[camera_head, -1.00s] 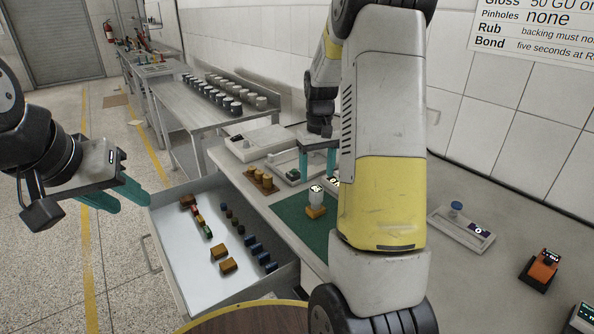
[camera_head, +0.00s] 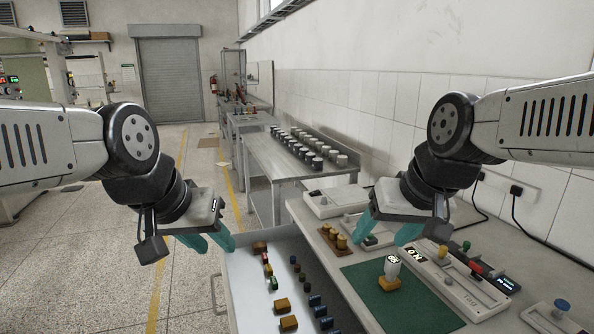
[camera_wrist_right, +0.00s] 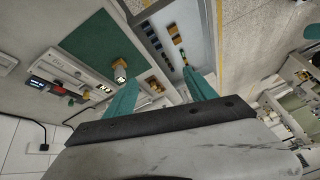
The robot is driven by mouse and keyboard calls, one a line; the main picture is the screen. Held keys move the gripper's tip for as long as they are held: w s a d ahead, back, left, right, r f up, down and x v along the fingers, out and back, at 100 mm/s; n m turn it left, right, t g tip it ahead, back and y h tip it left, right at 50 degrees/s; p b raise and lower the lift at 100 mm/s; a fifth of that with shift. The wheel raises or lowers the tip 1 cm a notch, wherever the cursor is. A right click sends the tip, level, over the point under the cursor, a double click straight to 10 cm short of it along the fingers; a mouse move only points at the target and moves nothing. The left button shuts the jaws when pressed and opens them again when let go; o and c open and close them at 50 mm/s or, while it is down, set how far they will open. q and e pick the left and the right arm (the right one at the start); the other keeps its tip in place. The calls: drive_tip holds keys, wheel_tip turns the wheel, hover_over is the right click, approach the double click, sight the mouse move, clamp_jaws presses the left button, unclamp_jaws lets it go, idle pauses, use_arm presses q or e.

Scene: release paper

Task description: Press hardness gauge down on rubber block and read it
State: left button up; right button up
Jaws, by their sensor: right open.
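The hardness gauge (camera_head: 391,267), a white cylinder with a small display, stands upright on a yellow-orange block (camera_head: 389,284) on the green mat (camera_head: 425,310). Its figures are too small to read surely. My right gripper (camera_head: 408,236) is open and empty, apart from the gauge, behind and above the mat in the head view. My left gripper (camera_head: 215,245) is open and empty, left of the drawer.
An open drawer (camera_head: 240,300) holds several small coloured blocks. A brown rack with brass weights (camera_head: 335,240), pale instruments and a device reading 0 N (camera_head: 415,255) stand around the mat. Behind, a metal bench (camera_head: 262,160) carries several dark-and-light pots. Floor at left is clear.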

drive_tip(key=shift+s+a+t, duration=0.15)
drive_tip(key=shift+s+a, duration=0.05)
drive_tip(key=shift+s, duration=0.35)
drive_tip(key=shift+s+a+t, duration=0.15)
drive_tip(key=shift+s+a, duration=0.05)
drive_tip(key=shift+s, duration=0.35)
